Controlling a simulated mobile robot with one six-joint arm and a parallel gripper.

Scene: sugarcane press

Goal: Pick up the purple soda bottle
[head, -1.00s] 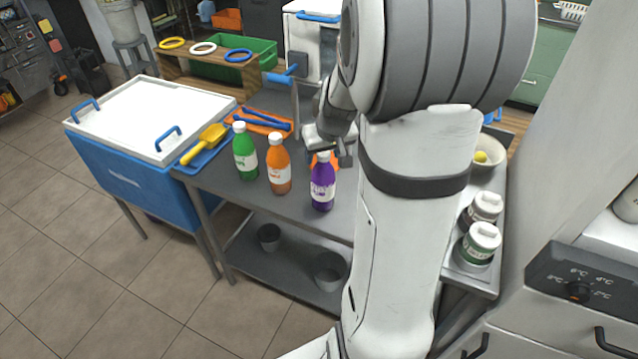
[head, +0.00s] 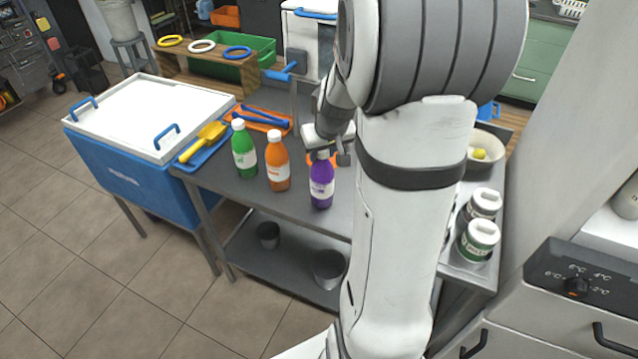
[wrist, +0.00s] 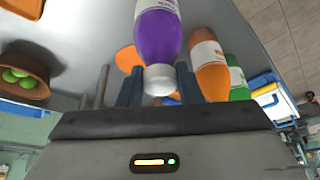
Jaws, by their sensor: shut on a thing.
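The purple soda bottle (head: 321,184) stands upright on the metal table near its front edge, with a white label and white cap. In the wrist view the purple bottle (wrist: 158,40) has its white cap end between the two dark fingers of my gripper (wrist: 158,88). My gripper (head: 330,158) is shut on the bottle near its cap, coming from behind and above. In the head view my arm hides part of the table to the right.
An orange bottle (head: 277,165) and a green bottle (head: 244,150) stand close on the left. Two lidded jars (head: 479,240) and a bowl (head: 486,150) are on the right. A blue chest (head: 120,175) stands at the left. An orange round thing lies behind the purple bottle.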

